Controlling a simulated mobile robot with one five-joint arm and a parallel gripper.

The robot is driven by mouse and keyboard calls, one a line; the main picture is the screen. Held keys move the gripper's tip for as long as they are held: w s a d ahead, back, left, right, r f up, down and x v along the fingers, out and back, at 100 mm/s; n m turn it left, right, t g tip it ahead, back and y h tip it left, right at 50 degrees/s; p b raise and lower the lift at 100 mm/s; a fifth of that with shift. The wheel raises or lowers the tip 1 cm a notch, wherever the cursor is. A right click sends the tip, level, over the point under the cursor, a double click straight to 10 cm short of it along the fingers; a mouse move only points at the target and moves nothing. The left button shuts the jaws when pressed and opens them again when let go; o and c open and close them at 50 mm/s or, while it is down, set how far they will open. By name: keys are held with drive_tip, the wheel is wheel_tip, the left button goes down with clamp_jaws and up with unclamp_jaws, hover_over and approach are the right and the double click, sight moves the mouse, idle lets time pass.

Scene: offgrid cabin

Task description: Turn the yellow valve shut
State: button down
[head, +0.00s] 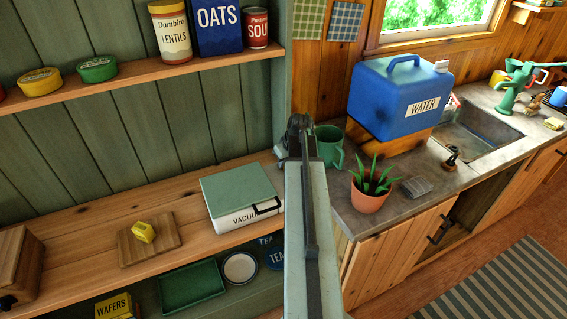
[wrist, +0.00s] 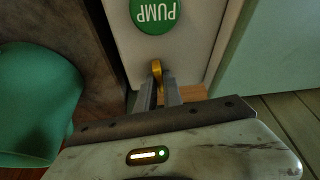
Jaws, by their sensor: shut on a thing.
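The yellow valve (wrist: 157,68) shows in the wrist view as a small yellow lever on a white panel (wrist: 185,55), below a round green PUMP label (wrist: 153,12). My gripper (wrist: 158,84) is shut on it, with one dark finger on each side. The lever's lower part is hidden between the fingers. In the head view my arm reaches forward to the wall's edge, and the valve and my fingertips are hidden there.
A green mug (head: 328,147) stands just right of my arm; it is close on the left in the wrist view (wrist: 36,95). A vacuum box (head: 240,190) sits on the shelf to the left.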

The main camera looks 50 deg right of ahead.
drive_tip(key=shift+m+h, duration=0.3)
drive_tip(key=shift+m, duration=0.5)
drive_tip(key=c, duration=1.5)
unclamp_jaws()
drive_tip(key=p+v, duration=0.7)
drive_tip(key=shift+a+r, duration=0.1)
drive_tip(key=shift+r, duration=0.3)
